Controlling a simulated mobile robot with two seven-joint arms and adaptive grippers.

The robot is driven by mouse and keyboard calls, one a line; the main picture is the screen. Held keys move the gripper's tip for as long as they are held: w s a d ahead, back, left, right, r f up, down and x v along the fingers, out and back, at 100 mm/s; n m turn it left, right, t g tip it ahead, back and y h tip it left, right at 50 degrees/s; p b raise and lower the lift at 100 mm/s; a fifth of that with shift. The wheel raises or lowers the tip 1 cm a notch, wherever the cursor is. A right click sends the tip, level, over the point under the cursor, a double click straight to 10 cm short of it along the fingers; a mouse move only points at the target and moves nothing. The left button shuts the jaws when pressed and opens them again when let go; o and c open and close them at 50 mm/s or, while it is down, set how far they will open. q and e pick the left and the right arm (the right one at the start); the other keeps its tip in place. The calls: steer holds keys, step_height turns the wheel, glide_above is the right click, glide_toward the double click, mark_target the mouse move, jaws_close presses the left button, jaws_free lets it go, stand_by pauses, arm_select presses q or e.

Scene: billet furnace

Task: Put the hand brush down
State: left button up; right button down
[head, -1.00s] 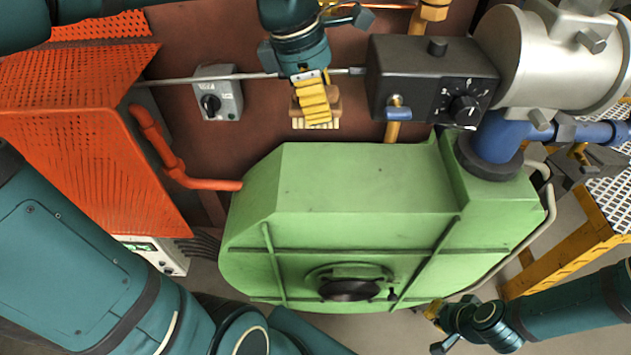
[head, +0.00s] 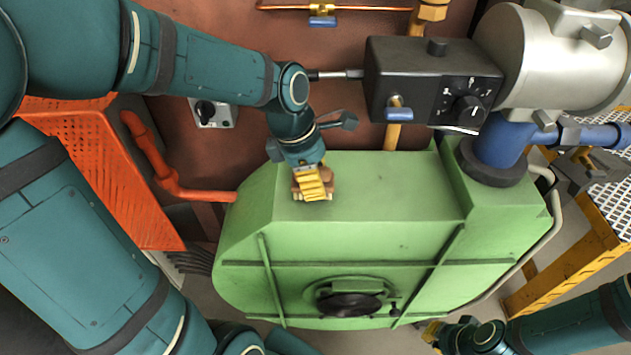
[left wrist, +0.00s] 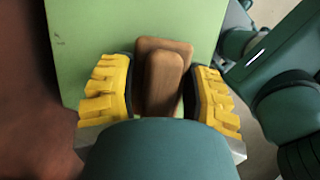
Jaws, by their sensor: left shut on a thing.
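The hand brush is a brown wooden block with a raised grip; in the left wrist view (left wrist: 165,80) it lies between the yellow fingers of my left gripper (left wrist: 163,92). In the head view the left gripper (head: 313,185) is shut on the brush (head: 327,180) over the left part of the green housing's flat top (head: 390,180). Its bristles are mostly hidden by the fingers, and I cannot tell whether they touch the green surface. My right gripper (head: 437,330) is at the lower right, beside the green housing; its finger gap is too small to judge.
A black control box (head: 425,80) with a knob stands behind the green top. A blue pipe (head: 497,145) rises at its right end. An orange perforated guard (head: 120,170) and orange pipe (head: 165,165) lie to the left. The middle of the green top is clear.

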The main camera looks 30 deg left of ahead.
mark_target(293, 180)
arm_select(q)
steer(key=shift+f, duration=0.6)
steer(key=o, duration=1.1)
steer(key=shift+f+b, duration=0.2)
steer(key=shift+b, duration=0.1)
steer(key=p+v, duration=0.1)
steer(key=v, duration=0.6)
steer(key=p+v, duration=0.2)
steer(key=v, duration=0.5)
steer(key=shift+s, duration=0.25)
